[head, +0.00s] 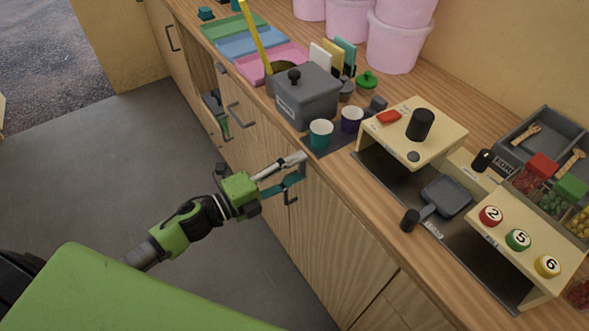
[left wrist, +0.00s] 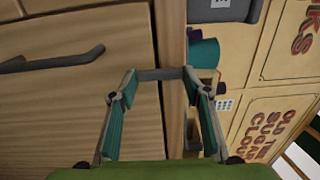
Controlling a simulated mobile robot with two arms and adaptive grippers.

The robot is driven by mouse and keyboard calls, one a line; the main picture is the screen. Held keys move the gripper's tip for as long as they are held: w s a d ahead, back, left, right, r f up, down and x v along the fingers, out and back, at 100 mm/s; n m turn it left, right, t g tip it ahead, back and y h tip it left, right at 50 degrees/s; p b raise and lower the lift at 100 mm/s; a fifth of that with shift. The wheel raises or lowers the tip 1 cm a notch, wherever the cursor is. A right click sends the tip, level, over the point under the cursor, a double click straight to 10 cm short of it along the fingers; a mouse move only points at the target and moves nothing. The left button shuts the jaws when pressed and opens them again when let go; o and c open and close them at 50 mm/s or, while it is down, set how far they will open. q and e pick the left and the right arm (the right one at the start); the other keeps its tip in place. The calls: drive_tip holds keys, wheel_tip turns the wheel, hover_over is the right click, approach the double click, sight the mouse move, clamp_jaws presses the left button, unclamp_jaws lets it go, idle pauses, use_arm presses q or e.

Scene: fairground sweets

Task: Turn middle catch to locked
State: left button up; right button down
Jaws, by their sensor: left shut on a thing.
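The bar lies across the edge of a wooden front and looks like a catch. I cannot tell from the frames which catch it is or its exact turn, as the fingers cover its ends. My right gripper is in neither view.
A teal cup (head: 321,134), a purple cup (head: 351,120) and a grey lidded box (head: 306,97) stand near the counter edge. A grey pan (head: 446,196) lies farther right. The floor (head: 110,170) left is clear.

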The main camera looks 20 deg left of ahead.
use_arm(q)
drive_tip(key=o, duration=1.1)
drive_tip(key=v, duration=1.2)
drive_tip(key=shift+a+f, duration=0.1)
